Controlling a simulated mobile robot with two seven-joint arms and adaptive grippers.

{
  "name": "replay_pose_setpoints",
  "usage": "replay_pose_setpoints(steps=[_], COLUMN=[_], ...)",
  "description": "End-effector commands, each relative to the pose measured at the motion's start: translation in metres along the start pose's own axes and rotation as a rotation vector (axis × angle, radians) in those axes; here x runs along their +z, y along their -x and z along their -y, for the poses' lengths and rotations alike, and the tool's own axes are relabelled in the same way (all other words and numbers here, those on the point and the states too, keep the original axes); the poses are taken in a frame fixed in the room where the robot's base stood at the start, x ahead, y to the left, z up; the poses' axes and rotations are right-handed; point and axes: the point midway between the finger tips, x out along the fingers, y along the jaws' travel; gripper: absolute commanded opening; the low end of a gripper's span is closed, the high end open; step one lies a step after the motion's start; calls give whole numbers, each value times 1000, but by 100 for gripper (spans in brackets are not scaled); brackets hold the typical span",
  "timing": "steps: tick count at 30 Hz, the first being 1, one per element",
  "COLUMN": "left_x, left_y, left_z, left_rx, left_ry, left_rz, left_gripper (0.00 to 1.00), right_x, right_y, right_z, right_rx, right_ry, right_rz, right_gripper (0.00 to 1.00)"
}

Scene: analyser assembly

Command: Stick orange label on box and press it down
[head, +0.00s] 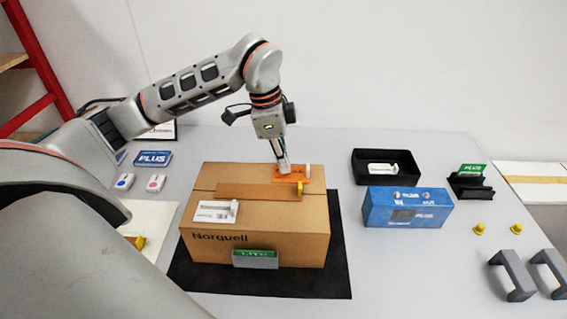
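The brown cardboard box (260,225), marked "Norquell", stands on a black mat (340,270) in the middle of the table. The orange label (297,180) lies at the far right of the box's top, with a small white upright tab (307,170) at its right end. My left gripper (284,171) points down at the label, its fingers close together and apparently shut. Its tips look to be at the label's surface, left of the tab; exact contact is hard to tell. My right gripper is not in view.
A white label (214,211) and a brown strip (245,191) with a yellow end lie on the box top. A black tray (357,168), blue box (405,209), yellow knobs (479,229) and grey handles (512,275) stand right.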

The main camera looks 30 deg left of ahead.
Motion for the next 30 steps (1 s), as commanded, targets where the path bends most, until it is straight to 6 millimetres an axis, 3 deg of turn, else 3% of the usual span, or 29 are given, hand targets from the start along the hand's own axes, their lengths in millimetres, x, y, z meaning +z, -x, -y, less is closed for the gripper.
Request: replay_pose_setpoints(steps=[18,30], left_x=[-9,-10], left_y=[47,51], left_z=[0,0], left_rx=[0,1], left_ry=[0,0], left_rz=[1,1], left_gripper=[0,0], right_x=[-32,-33], right_y=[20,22], right_z=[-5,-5], right_rx=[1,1], right_ry=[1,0], right_rz=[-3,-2], right_gripper=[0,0])
